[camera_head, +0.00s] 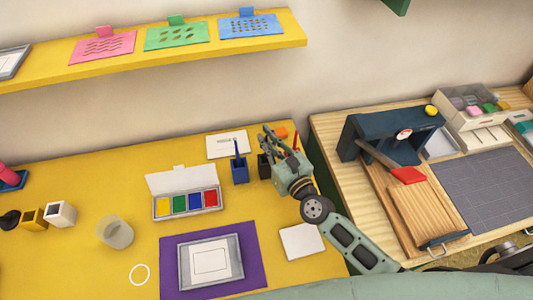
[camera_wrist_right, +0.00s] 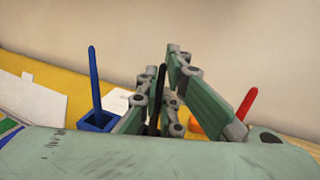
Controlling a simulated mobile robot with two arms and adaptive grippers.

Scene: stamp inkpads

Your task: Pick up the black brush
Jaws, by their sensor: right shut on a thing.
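The black brush (camera_wrist_right: 161,76) stands upright between the fingers of my right gripper (camera_wrist_right: 160,95) in the right wrist view. The gripper is shut on it. In the head view, my right gripper (camera_head: 270,146) is above the yellow table, at the black holder (camera_head: 263,169), and largely hides the brush. The lower end of the brush is hidden, so I cannot tell whether it is still in the holder. My left gripper is not in view.
A blue brush in a blue holder (camera_head: 240,172) stands close on the left. A red brush (camera_wrist_right: 247,103) is on the right. An ink palette (camera_head: 187,203), a glass cup (camera_head: 116,232) and a purple mat (camera_head: 254,280) lie nearer. A wooden table (camera_head: 335,132) adjoins on the right.

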